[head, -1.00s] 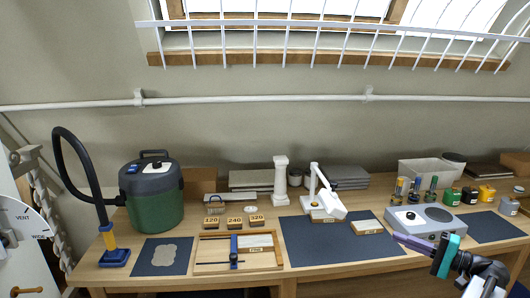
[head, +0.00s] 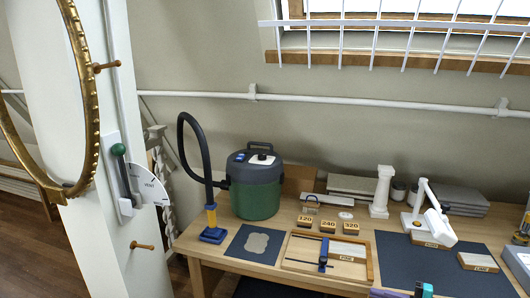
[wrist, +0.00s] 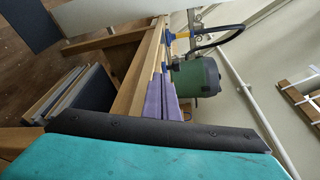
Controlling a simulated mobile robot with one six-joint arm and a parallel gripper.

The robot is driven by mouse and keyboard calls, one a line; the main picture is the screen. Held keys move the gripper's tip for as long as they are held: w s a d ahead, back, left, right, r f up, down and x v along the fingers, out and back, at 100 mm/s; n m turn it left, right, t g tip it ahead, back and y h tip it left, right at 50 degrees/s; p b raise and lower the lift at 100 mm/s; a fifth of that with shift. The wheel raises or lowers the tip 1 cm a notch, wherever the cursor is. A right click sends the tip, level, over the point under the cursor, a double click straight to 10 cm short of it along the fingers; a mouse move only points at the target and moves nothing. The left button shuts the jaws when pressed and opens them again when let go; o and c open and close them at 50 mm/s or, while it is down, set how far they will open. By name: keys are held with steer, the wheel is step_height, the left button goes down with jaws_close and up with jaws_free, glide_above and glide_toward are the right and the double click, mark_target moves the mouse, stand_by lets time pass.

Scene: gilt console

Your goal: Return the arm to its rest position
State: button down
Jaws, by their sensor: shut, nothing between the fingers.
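My gripper (head: 374,292) shows only in part at the bottom edge of the head view, with purple fingers and a teal piece. It is in front of the workbench's near edge, below the dark blue mat. In the wrist view its purple fingers (wrist: 160,80) lie side by side, shut and empty. The wrist view is tilted on its side. Most of my arm is out of the head view.
The workbench (head: 205,262) carries a green canister (head: 257,200) with a black hose, a wooden tray (head: 290,262), a white lamp (head: 434,222) and a dark mat (head: 395,265). A gilt oval frame (head: 87,110) and a lever (head: 122,170) stand left. Floor (head: 40,245) shows left.

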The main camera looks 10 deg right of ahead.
steer(key=s+a+f+n+g, duration=0.1)
steer(key=s+a+f+g, duration=0.15)
steer(key=a+f, duration=0.5)
steer(key=s+a+f+n+g, duration=0.1)
steer(key=a+f+g, duration=0.35)
steer(key=a, duration=0.65)
steer(key=s+a+f+n+g, duration=0.1)
steer(key=s+a+f+g, duration=0.15)
steer(key=a+f, duration=0.55)
steer(key=s+a+f+n+g+h, duration=0.45)
steer(key=s+a+f, duration=0.55)
steer(key=s, duration=0.3)
steer(key=s+d+f+n+g+h, duration=0.1)
steer(key=s+f+g+h, duration=0.2)
steer(key=s+f, duration=0.3)
steer(key=s+d+f+n+h, duration=0.1)
steer(key=d+h, duration=0.1)
steer(key=d, duration=0.3)
steer(key=s+d+f+n+t+h, duration=0.1)
steer(key=s+d+n+h, duration=0.1)
steer(key=d+h, duration=0.1)
steer(key=shift+s+d+f+h, duration=0.25)
steer(key=shift+d+h, duration=0.1)
steer(key=shift+d, duration=0.5)
